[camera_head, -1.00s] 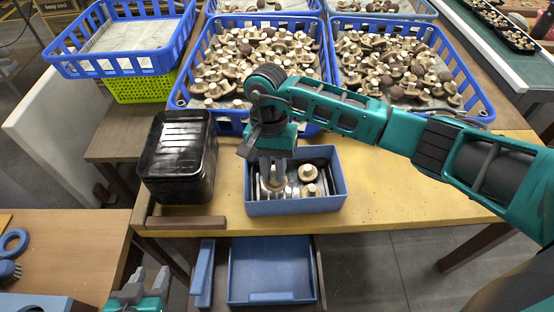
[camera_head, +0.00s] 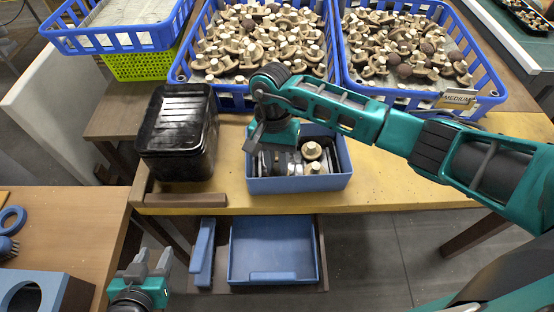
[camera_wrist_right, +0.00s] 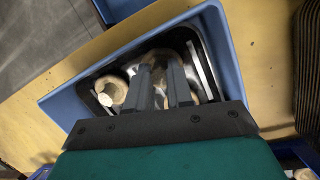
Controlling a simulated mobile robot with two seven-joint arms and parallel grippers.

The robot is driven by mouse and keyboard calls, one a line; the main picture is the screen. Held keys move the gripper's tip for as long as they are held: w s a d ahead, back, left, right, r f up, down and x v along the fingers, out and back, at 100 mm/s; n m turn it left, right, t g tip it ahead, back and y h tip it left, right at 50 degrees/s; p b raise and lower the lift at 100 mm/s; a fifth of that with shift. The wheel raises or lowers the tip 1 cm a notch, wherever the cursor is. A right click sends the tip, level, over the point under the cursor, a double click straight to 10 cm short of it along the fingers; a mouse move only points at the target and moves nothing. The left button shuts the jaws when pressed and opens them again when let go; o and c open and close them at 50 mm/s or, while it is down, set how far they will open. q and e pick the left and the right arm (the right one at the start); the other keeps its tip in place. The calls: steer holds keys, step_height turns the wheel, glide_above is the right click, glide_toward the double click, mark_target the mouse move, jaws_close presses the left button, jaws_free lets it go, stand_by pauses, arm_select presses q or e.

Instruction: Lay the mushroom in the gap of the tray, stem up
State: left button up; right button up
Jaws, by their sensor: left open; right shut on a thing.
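A black tray (camera_wrist_right: 185,40) lies inside a blue box (camera_head: 302,184) on the yellow table. One pale mushroom (camera_wrist_right: 110,92) sits in the tray with its stem up, left of my fingers in the right wrist view; mushrooms also show at the box's right side in the head view (camera_head: 312,150). My right gripper (camera_head: 280,166) points down into the box, low over the tray's left part. It is shut on a mushroom (camera_wrist_right: 201,84), mostly hidden behind the fingers, so its tilt and contact with the tray are unclear. My left gripper (camera_head: 150,262) is open and empty, away from the table at lower left.
A stack of black trays (camera_head: 178,145) stands left of the box, near a wooden strip (camera_head: 185,199). Blue crates (camera_head: 338,60) full of mushrooms stand behind. A blue bin (camera_head: 272,250) sits below the table front. The table right of the box is clear.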

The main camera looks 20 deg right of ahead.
steer(key=o, duration=0.8)
steer(key=shift+o, duration=0.2)
steer(key=v, duration=1.3)
steer(key=shift+b, duration=0.3)
steer(key=shift+f, duration=0.1)
